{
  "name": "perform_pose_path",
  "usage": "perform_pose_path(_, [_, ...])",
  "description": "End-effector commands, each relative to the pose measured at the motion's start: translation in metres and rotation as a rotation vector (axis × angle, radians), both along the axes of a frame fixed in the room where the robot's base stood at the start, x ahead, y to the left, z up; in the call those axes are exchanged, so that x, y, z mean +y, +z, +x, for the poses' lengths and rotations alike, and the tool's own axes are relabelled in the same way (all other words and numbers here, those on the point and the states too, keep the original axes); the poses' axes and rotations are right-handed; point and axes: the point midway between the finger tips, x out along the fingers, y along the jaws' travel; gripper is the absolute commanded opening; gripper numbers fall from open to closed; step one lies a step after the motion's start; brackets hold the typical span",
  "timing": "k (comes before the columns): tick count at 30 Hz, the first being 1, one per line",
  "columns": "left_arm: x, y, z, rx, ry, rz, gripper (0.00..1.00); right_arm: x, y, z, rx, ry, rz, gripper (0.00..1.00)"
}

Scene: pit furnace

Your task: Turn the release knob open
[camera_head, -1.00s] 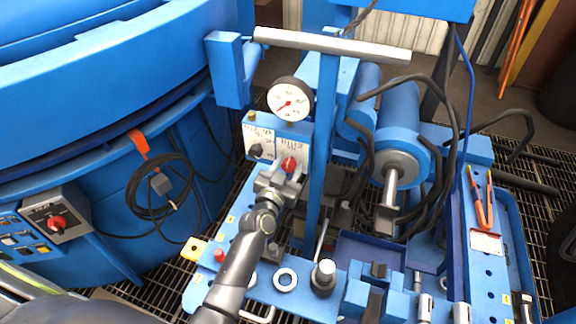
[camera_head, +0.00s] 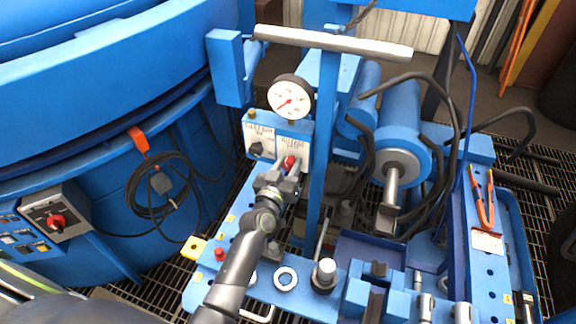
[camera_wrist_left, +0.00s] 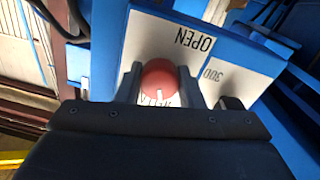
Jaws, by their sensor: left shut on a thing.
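The red release knob (camera_head: 290,162) sits on the right-hand white plate of the small panel below the gauge. My left gripper (camera_head: 289,169) reaches up to it from below and is shut on it. In the left wrist view the round red knob (camera_wrist_left: 159,78) sits between my two fingers, with a short white mark on its lower front. The word OPEN (camera_wrist_left: 194,40) is printed on the white plate above and right of the knob. Lettering below the knob is partly hidden by my gripper. My right gripper is not in view.
A black knob (camera_head: 256,149) sits on the plate just left. A round pressure gauge (camera_head: 291,97) stands above. A blue upright post (camera_head: 324,150) rises close on the right. A grey control box (camera_head: 54,214) with another red knob hangs on the furnace wall at left.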

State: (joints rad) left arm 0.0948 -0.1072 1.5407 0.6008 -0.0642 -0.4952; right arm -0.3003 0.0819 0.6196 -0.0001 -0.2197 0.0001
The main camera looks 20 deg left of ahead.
Motion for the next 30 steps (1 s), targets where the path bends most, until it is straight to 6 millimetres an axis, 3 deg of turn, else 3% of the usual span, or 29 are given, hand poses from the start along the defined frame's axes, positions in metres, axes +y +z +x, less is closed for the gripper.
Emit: perform_pose_path(30, [0.0,0.0003,0.0003,0.031,0.0,-0.943,0.11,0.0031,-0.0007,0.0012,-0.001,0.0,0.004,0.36])
